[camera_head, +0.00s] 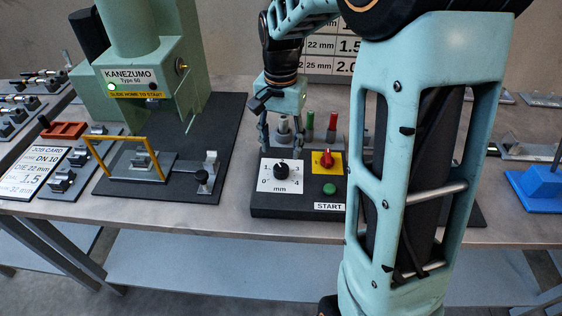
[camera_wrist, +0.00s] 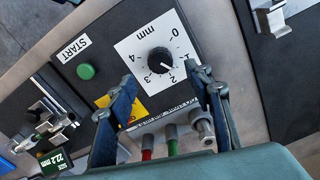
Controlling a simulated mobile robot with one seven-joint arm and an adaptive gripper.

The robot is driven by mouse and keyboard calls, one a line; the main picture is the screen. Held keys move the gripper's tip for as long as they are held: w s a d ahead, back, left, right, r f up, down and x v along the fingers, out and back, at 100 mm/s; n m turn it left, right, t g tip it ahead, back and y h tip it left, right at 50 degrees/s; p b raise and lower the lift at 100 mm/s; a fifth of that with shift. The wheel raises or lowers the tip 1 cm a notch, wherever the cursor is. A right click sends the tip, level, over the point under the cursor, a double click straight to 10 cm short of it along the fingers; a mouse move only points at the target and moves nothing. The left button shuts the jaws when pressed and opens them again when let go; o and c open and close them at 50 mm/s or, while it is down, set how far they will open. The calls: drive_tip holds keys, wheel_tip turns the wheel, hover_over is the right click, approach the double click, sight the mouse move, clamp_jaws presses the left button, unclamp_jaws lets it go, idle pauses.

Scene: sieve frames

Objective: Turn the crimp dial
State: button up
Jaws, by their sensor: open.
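The crimp dial is a black knob (camera_head: 281,169) on a white plate marked 0 to 4 mm, on a dark control box (camera_head: 297,208). The dial also shows in the wrist view (camera_wrist: 160,61), where its light mark seems to face near the 2; the exact setting is hard to read. My gripper (camera_head: 282,143) is open and empty, above the back edge of the box behind the dial. In the wrist view its two fingers (camera_wrist: 173,90) stand apart, pointing toward the dial without touching it. The job card (camera_head: 36,171) reads DN 10, die 22 mm, 1.5.
Beside the dial are a red knob (camera_head: 326,158) on a yellow plate and a green START button (camera_head: 329,188). Red and green posts stand behind the box. The green KANEZUMO press (camera_head: 134,60) with a yellow guard frame (camera_head: 127,150) stands to the left. A chart hangs behind.

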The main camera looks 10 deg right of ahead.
sight(281, 168)
wheel_tip(281, 168, down, 7)
drive_tip(key=shift+f, duration=0.2)
drive_tip(key=shift+c, duration=0.7)
drive_tip(key=c, duration=1)
